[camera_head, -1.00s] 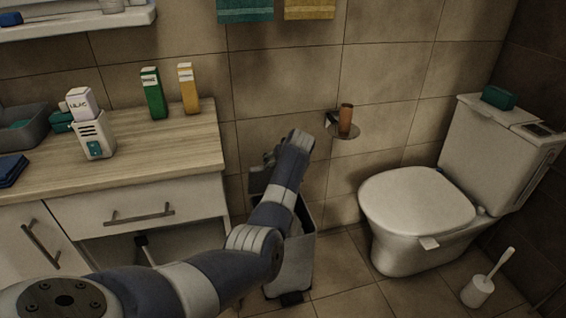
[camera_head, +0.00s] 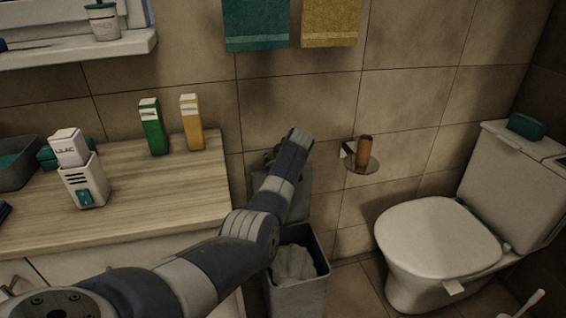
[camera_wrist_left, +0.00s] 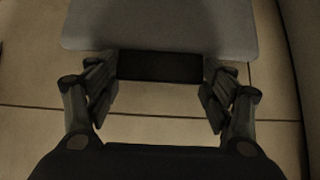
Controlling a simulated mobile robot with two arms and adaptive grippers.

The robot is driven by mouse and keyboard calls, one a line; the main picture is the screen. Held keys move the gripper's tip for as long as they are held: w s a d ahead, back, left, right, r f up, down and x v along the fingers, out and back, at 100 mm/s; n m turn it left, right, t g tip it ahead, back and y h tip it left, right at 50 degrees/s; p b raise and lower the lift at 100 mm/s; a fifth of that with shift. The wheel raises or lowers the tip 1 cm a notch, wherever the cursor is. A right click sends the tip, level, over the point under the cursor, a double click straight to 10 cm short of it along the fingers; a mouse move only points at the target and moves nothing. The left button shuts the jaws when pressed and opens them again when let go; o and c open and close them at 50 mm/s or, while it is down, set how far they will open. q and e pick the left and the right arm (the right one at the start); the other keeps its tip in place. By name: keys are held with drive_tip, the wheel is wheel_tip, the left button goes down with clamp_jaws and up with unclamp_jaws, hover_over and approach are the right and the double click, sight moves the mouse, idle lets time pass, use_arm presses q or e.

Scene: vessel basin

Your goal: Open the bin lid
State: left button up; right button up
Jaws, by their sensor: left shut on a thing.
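The grey bin (camera_head: 299,296) stands on the floor beside the cabinet. Its top is open, and a white crumpled liner or bag (camera_head: 293,263) shows inside. The lid (camera_head: 301,205) is tilted up at the back of the bin, partly hidden behind my left arm. In the left wrist view the pale lid panel (camera_wrist_left: 160,25) fills the top, with a dark block-like handle (camera_wrist_left: 160,68) at its edge. My left gripper (camera_wrist_left: 161,76) has its two fingers at the ends of this handle and is shut on it. In the head view my wrist mostly hides the fingers.
The wooden counter (camera_head: 130,215) is left of the bin, with a green box (camera_head: 153,127) and a yellow box (camera_head: 191,122). A paper holder (camera_head: 362,160) is on the wall behind. The toilet (camera_head: 440,240) stands right, with some floor between.

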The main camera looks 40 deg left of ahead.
use_arm(q)
drive_tip(key=shift+w+a+r, duration=0.2)
drive_tip(key=shift+w+a, duration=0.05)
drive_tip(key=shift+a, duration=0.05)
use_arm(e)
drive_tip(key=shift+a+f, duration=0.2)
use_arm(q)
drive_tip(key=o, duration=1.5)
use_arm(e)
drive_tip(key=shift+w, duration=0.15)
use_arm(q)
drive_tip(key=shift+d+f, duration=0.1)
use_arm(e)
drive_tip(key=shift+a+r, duration=0.1)
drive_tip(key=shift+a, duration=0.1)
use_arm(q)
drive_tip(key=shift+s, duration=0.15)
